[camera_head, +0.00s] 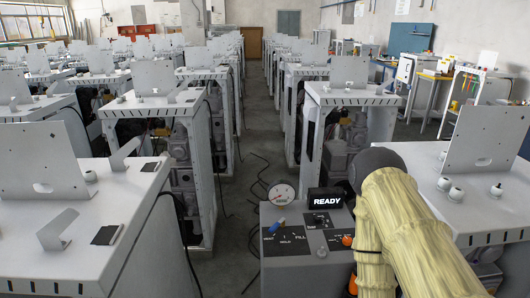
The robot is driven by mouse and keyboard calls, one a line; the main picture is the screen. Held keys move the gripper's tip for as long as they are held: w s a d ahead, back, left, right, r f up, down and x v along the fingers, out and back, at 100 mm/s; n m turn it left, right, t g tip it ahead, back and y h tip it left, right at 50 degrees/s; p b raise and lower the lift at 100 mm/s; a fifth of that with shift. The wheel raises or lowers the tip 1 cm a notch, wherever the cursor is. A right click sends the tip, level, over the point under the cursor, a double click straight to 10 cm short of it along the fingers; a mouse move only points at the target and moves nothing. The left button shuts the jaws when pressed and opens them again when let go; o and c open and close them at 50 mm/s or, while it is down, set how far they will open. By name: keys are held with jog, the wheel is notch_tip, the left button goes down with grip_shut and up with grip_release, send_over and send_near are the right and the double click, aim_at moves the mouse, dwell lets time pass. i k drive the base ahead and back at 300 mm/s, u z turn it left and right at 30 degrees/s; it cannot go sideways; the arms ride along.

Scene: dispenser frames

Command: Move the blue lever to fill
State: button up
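The blue lever (280,222) is small and sits at the left of a grey control box (288,272) in the lower middle of the camera_head view. My gripper's fingers do not show.
The box also carries a lit READY display (326,199), a round gauge (282,194), an orange knob (347,240) and small switches. Grey dispenser frames (75,230) stand in rows on both sides. A floor aisle (254,130) with loose cables runs between them.

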aim_at(282, 222)
jog(key=z, duration=1.05)
jog(key=k, duration=1.15)
jog(key=u, duration=1.25)
jog(key=i, duration=1)
jog(key=z, duration=0.05)
